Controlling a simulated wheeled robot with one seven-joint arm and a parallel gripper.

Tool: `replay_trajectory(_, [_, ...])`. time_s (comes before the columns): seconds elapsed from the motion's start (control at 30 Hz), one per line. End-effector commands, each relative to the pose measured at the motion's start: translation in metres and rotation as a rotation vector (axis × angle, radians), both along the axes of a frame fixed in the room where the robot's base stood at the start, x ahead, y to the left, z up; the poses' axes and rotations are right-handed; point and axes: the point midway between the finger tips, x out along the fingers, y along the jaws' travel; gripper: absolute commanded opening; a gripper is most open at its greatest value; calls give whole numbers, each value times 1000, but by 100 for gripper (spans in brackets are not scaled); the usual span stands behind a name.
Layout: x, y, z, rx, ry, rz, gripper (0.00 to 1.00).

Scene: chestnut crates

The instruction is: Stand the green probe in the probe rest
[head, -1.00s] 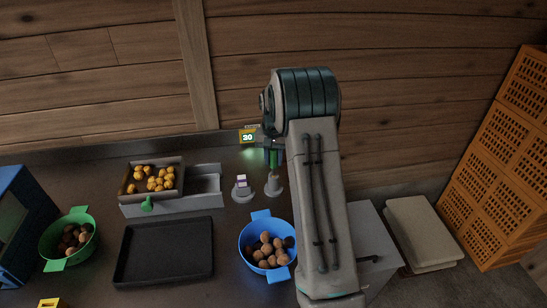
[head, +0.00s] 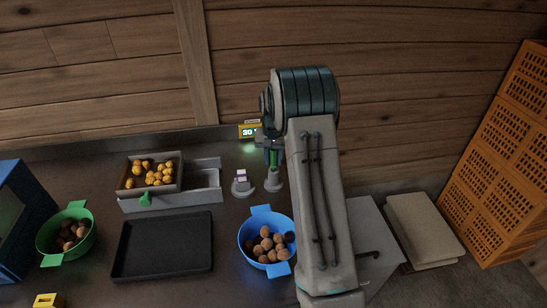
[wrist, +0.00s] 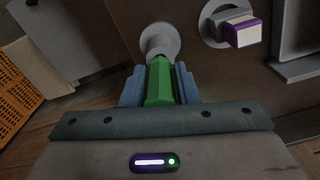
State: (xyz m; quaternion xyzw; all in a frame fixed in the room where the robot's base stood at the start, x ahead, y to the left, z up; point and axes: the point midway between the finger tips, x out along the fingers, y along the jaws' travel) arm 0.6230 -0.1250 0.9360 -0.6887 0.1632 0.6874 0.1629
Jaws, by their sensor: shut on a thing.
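My gripper (wrist: 159,85) is shut on the green probe (wrist: 159,80), with a blue finger on each side of it. The green probe (head: 274,158) is about upright in the head view, directly over the grey probe rest (head: 274,182). The probe's lower end meets the rest's top in the picture. In the wrist view the rest (wrist: 160,37) shows just beyond the probe's far end. I cannot tell whether the tip is inside the rest or just above it. My arm hides part of the gripper in the head view.
A grey holder with a purple-and-white block (head: 241,184) stands close left of the rest. A blue bowl of brown nuts (head: 247,242) is in front. A lit display (head: 249,131) is behind.

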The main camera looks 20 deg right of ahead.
Motion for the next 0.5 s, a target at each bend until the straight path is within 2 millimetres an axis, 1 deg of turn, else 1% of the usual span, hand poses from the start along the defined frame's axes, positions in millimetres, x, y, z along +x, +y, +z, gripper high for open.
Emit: replay_trajectory(0.5, [0,0,-14,0,0,0,0])
